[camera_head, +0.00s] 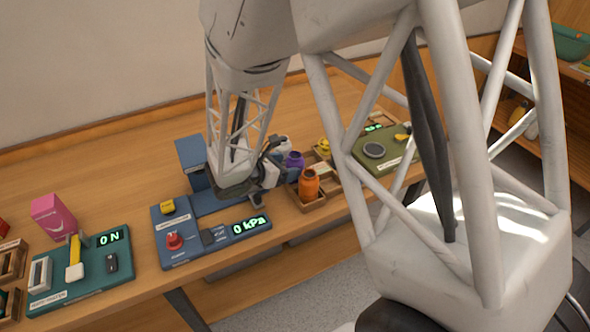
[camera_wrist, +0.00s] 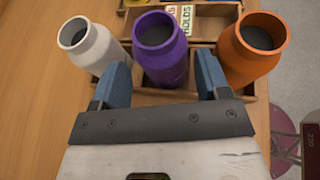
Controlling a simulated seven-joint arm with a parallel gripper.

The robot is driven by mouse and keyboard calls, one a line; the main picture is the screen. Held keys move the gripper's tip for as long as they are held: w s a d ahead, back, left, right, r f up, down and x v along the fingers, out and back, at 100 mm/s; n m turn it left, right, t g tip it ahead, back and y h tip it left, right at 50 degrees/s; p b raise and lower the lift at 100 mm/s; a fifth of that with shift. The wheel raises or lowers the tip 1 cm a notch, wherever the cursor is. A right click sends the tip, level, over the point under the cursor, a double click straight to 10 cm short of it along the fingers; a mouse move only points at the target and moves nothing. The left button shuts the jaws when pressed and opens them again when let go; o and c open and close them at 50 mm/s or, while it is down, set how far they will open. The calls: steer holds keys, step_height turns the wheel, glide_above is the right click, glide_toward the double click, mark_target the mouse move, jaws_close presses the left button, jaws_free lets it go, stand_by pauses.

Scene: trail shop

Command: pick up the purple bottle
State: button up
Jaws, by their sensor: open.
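The purple bottle (camera_wrist: 160,52) stands upright in a wooden tray in the wrist view, its dark open mouth facing the camera. It also shows in the head view (camera_head: 294,160), partly hidden by my gripper. My gripper (camera_wrist: 163,80) is open, with one blue finger just left and one just right of the purple bottle's near side. The bottle is at the gap between the fingertips; I cannot tell whether they touch it. The gripper shows in the head view (camera_head: 268,178) to the left of the bottles.
A white bottle (camera_wrist: 92,45) stands close left of the left finger and an orange bottle (camera_wrist: 252,48) close right of the right finger. The orange one shows in the head view (camera_head: 308,185). A blue kPa station (camera_head: 190,245) and a teal station (camera_head: 90,282) lie to the left.

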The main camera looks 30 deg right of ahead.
mark_target(288, 166)
steer(key=shift+x, duration=2)
steer(key=c, duration=0.8)
steer(key=shift+r, duration=5)
